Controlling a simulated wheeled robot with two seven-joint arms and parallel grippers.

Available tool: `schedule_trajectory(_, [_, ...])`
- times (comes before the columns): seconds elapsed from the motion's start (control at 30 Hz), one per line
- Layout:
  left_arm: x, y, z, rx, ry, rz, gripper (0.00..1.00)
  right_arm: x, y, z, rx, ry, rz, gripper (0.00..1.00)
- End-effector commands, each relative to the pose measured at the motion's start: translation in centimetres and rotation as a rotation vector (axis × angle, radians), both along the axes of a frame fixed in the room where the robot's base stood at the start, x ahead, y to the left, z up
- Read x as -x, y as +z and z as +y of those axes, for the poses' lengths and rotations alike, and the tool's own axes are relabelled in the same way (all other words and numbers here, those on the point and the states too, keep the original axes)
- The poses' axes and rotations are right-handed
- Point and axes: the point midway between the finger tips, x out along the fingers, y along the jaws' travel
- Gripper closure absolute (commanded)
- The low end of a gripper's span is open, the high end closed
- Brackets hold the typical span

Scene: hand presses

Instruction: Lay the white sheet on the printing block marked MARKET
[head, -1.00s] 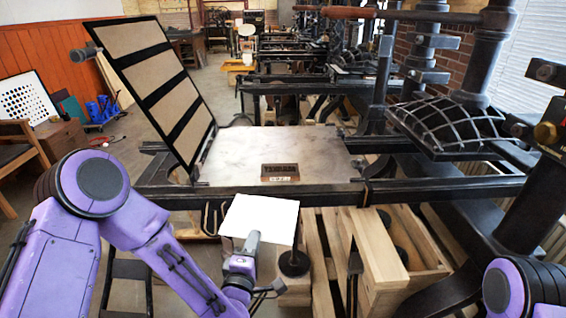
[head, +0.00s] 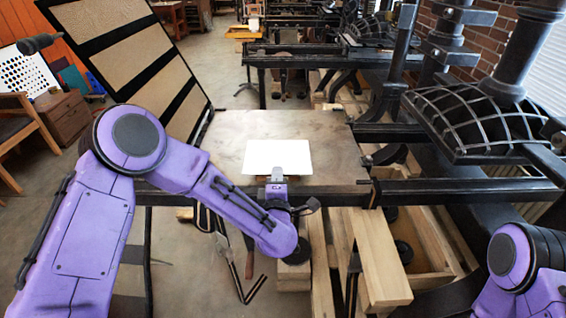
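The white sheet (head: 277,155) lies flat over or just above the front middle of the metal press bed (head: 330,130). My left gripper (head: 290,171) is at the sheet's near edge and looks shut on it. The printing block marked MARKET cannot be made out; the sheet and gripper cover the place where the block showed earlier. I cannot tell whether the sheet touches the block. My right gripper is out of view; only part of my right arm shows at the lower right.
A hinged frame with tan panels (head: 130,60) stands tilted open at the bed's left. A black rail (head: 470,190) runs along the front right. A heavy ribbed press plate (head: 470,120) is at the right. Bare bed lies around the sheet.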

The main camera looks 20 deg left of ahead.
Motion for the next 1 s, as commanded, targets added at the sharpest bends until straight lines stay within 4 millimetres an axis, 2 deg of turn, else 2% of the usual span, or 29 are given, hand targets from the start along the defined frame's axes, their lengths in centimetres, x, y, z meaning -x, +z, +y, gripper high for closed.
schedule_trajectory(0.17, [0.0,-0.6,0.1,0.0,0.001,0.001,1.0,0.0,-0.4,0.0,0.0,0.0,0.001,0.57])
schedule_trajectory(0.53, [0.1,-3.6,0.3,0.0,0.005,-0.001,1.0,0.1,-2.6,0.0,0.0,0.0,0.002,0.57])
schedule_trajectory(1.0, [0.1,-3.7,0.2,0.0,0.003,-0.001,1.0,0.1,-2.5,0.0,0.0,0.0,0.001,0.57])
